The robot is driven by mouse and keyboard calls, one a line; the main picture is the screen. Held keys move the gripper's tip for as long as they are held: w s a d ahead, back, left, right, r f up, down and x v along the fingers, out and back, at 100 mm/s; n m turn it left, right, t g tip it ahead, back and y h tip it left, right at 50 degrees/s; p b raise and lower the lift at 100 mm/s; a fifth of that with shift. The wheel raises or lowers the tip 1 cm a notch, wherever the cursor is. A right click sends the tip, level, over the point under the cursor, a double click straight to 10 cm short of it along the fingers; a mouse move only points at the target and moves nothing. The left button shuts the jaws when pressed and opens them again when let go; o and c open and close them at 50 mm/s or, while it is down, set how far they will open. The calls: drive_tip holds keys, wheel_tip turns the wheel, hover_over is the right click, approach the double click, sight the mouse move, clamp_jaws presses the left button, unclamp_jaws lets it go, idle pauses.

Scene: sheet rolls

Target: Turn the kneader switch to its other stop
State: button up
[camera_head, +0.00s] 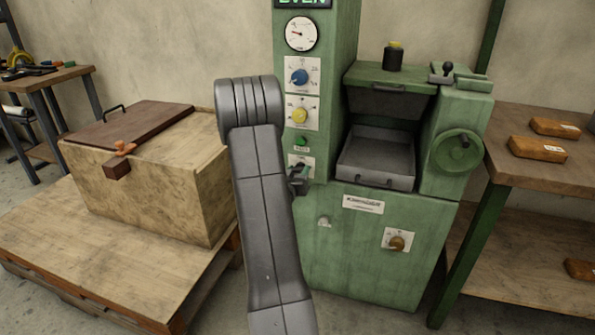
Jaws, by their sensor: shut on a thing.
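The green machine (345,285) stands in the middle. On its column, below a small green button (301,141), is a pale switch plate (308,162). My gripper (300,180) is at this plate, shut on the switch there, which I take as the kneader switch. The gripper and my grey arm cover the switch, so its pointer and stop marks are hidden. Above are a yellow knob (299,116), a blue knob (299,77) and a round gauge (301,33). A brown knob (397,243) sits on a plate low on the machine's front.
A grey tray (376,180) and a green handwheel (458,151) are at the machine's right. A wooden chest (150,195) stands on a low platform (100,275) at left. A bench (520,175) with brown blocks (537,148) is at right. My arm crosses the centre.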

drive_tip(key=n+p, duration=0.2)
drive_tip(key=n, duration=0.5)
drive_tip(key=shift+a+p, duration=0.1)
drive_tip(key=shift+p, duration=0.3)
drive_tip(key=n+p, duration=0.1)
drive_tip(key=n, duration=0.3)
drive_tip(key=shift+f+n+p, duration=0.15)
drive_tip(key=shift+n+p, duration=0.9)
drive_tip(key=shift+n, duration=1.05)
drive_tip(key=o, duration=1)
drive_tip(key=shift+a, duration=0.1)
